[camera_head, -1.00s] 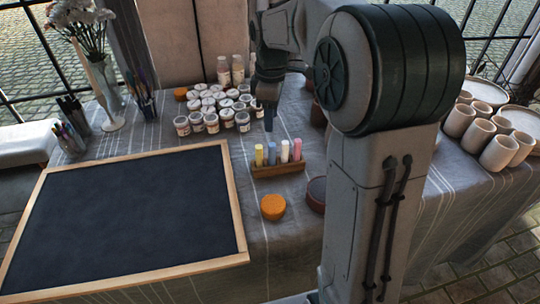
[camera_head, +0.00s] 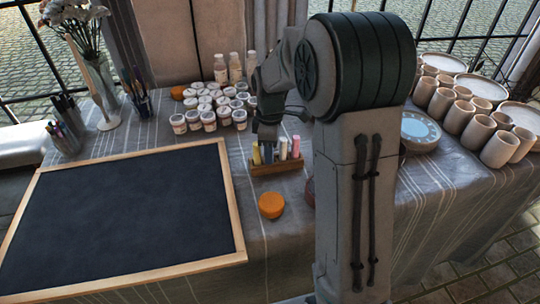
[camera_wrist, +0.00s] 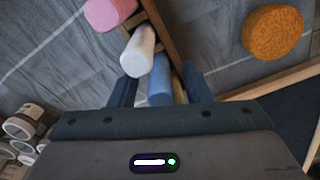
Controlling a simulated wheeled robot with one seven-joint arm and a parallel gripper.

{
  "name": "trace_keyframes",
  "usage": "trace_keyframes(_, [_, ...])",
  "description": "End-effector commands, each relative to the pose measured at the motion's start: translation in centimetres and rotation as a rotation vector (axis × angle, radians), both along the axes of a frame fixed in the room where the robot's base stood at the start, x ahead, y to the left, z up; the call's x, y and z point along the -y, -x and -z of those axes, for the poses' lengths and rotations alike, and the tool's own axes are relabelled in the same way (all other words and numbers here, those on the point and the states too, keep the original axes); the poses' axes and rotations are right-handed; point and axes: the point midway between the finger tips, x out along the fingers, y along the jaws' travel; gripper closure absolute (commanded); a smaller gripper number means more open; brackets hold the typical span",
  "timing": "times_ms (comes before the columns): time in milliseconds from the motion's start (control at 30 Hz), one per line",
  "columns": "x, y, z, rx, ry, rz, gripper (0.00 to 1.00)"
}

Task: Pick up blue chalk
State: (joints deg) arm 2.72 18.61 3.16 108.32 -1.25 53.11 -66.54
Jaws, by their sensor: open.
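The blue chalk (camera_wrist: 160,82) stands in a wooden holder (camera_head: 276,169) with white chalk (camera_head: 284,149), pink chalk (camera_head: 295,147) and yellow chalk (camera_head: 257,156). My gripper (camera_head: 268,148) is over the holder, fingers pointing down. In the wrist view my open fingers (camera_wrist: 158,90) lie on either side of the blue chalk, with small gaps. The white chalk (camera_wrist: 138,50) is close beside the left finger. The blue chalk is mostly hidden behind my fingers in the head view.
An orange round sponge-like piece (camera_head: 271,205) lies in front of the holder. A framed blackboard (camera_head: 120,215) covers the table's left. Paint jars (camera_head: 208,120) stand behind.

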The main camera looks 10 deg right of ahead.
Motion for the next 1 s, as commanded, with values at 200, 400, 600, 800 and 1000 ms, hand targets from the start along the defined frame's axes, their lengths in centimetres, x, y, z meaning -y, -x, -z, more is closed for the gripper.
trace_keyframes(200, [0.0, 0.0, 0.8, 0.001, 0.0, 0.001, 0.56])
trace_keyframes(400, [0.0, 0.0, 0.7, 0.001, 0.0, 0.001, 0.81])
trace_keyframes(600, [0.0, 0.0, 0.7, 0.001, 0.0, 0.001, 1.0])
trace_keyframes(800, [0.0, 0.0, 0.6, 0.001, 0.0, 0.001, 1.0])
trace_keyframes(1000, [0.0, -0.1, -0.8, 0.003, 0.0, 0.001, 1.0])
